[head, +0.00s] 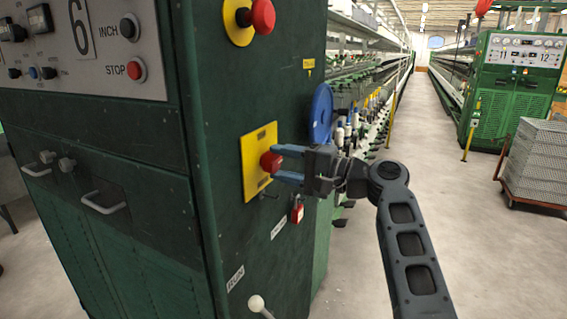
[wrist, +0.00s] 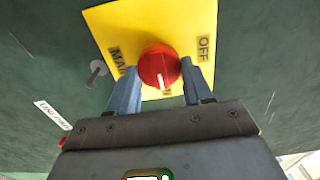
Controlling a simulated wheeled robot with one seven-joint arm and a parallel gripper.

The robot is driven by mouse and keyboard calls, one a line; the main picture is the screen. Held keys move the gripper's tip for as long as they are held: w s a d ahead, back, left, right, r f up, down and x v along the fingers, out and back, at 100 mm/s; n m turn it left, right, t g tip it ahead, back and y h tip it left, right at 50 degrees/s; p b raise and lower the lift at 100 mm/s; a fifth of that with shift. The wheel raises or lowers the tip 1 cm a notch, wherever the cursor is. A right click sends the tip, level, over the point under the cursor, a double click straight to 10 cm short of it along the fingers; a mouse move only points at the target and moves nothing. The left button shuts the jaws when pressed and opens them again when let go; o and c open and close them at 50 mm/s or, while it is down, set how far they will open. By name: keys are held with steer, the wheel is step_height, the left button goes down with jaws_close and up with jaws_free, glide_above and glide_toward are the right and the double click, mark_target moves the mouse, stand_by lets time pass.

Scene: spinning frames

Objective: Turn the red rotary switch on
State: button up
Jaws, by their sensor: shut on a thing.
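The red rotary switch (head: 269,162) sits on a yellow plate (head: 258,140) on the side of the green machine cabinet. In the wrist view the red knob (wrist: 159,66) has a white mark pointing down in the picture. The plate (wrist: 110,22) reads OFF at its right, and the word at its left is partly hidden. Lettering below the knob is mostly covered. My gripper (head: 288,165) has its two blue fingers on either side of the knob, shut on it; it also shows in the wrist view (wrist: 158,85).
A red emergency button (head: 262,16) is above, and a blue disc (head: 321,114) is right of the plate. A red padlock (head: 297,212) hangs below my gripper. A white-knobbed lever (head: 256,303) is lower down.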

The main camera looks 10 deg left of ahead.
steer(key=shift+d, duration=0.1)
steer(key=o, duration=1)
steer(key=shift+b+v, duration=0.8)
steer(key=shift+v, duration=3.05)
